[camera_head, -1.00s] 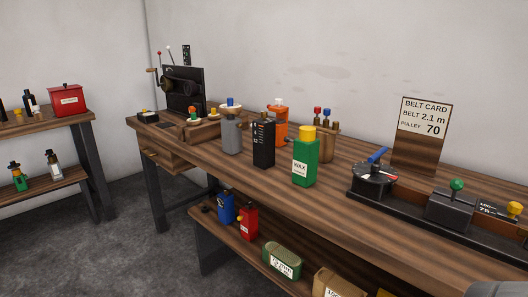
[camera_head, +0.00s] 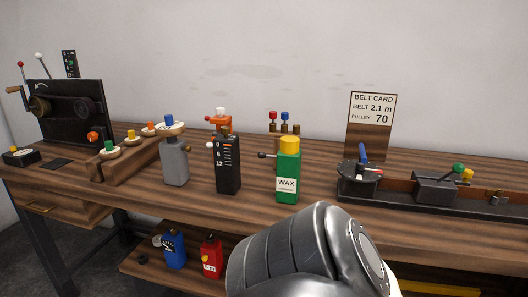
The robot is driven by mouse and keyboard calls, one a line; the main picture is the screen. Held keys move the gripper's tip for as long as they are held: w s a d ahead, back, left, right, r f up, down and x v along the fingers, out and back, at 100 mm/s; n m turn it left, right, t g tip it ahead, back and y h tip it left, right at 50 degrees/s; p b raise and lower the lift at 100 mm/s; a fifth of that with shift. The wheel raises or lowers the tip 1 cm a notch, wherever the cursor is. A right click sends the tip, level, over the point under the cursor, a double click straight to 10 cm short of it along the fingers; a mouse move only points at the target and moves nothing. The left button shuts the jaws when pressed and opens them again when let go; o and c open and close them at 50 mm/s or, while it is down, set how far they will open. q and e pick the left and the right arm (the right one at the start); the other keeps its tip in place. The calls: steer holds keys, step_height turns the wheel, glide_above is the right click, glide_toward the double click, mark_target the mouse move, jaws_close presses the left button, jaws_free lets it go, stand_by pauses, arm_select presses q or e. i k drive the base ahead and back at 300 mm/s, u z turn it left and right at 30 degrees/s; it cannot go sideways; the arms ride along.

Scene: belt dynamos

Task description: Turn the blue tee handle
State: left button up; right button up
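A blue handle (camera_head: 363,153) stands tilted on a black round fixture (camera_head: 358,182) at the right of the workbench. A small red and white pointer (camera_head: 371,171) lies on the fixture's top. From this angle I cannot tell the handle's full shape. A dark, rounded link of one of my arms (camera_head: 305,255) fills the bottom centre in front of the bench. Neither gripper shows, and nothing visible touches the blue handle.
The belt card (camera_head: 372,110) stands behind the fixture. A grey block with a green knob (camera_head: 437,188) is to its right. A green wax bottle (camera_head: 288,170), a black scaled box (camera_head: 228,165) and a grey bottle (camera_head: 175,162) stand left. A crank machine (camera_head: 68,112) is far left.

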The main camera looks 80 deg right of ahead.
mark_target(363, 153)
steer(key=i, duration=0.45)
steer(key=z, duration=1.1)
